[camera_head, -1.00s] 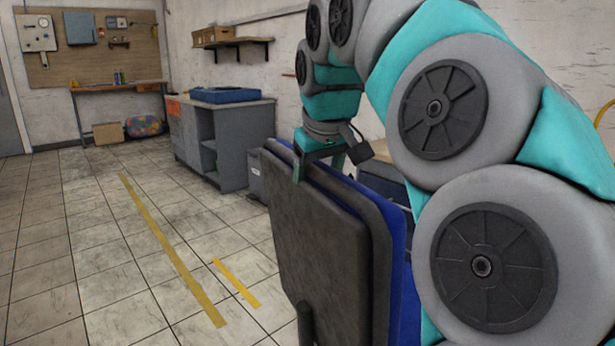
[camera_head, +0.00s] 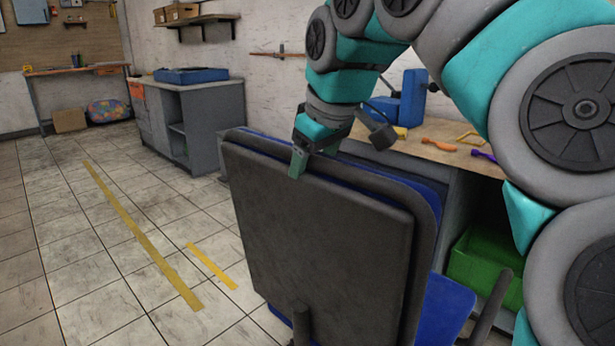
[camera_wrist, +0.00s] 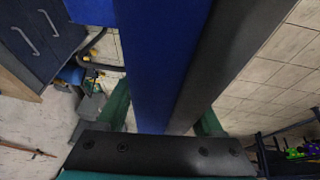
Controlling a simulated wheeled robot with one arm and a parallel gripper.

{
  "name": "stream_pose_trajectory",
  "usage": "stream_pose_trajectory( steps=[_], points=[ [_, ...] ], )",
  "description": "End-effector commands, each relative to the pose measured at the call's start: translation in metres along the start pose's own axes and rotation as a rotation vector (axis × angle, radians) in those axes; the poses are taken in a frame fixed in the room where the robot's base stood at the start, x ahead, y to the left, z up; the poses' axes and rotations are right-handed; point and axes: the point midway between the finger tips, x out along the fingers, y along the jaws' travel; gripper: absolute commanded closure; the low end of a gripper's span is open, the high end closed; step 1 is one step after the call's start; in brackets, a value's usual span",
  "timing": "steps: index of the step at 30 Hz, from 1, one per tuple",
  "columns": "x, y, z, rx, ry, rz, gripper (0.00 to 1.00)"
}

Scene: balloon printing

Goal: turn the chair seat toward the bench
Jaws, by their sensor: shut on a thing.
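The chair's dark grey backrest (camera_head: 320,235) stands upright in front of me, its back side facing me. Its blue seat (camera_head: 447,308) shows low behind it, toward the bench (camera_head: 455,160) on the right. My gripper (camera_head: 312,160) is shut on the top edge of the backrest, near its upper middle. In the wrist view, my green gripper fingers (camera_wrist: 163,118) straddle the blue and black layers of the backrest (camera_wrist: 165,60). Much of the seat and the chair's base are hidden behind the backrest.
The bench holds a blue vise (camera_head: 405,100) and hand tools (camera_head: 440,145); a green crate (camera_head: 485,258) sits under it. A grey cabinet (camera_head: 205,125) stands further back. Tiled floor with yellow tape (camera_head: 140,235) is open on the left.

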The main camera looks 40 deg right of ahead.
Motion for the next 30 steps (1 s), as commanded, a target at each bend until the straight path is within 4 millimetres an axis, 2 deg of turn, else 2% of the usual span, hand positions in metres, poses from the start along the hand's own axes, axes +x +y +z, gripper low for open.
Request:
stream_pose_trajectory(
  steps=[1, 2, 9, 22, 30],
  points=[
    [-0.001, 0.0, -0.001, 0.001, 0.003, 0.0, 1.0],
    [-0.001, 0.0, -0.001, 0.001, 0.003, 0.0, 0.3],
    [-0.001, 0.0, -0.001, 0.001, 0.002, 0.0, 0.03],
    [-0.005, 0.0, -0.001, 0.002, 0.001, 0.0, 0.01],
    [-0.032, 0.0, -0.001, 0.001, 0.003, 0.002, 0.01]
  ],
)
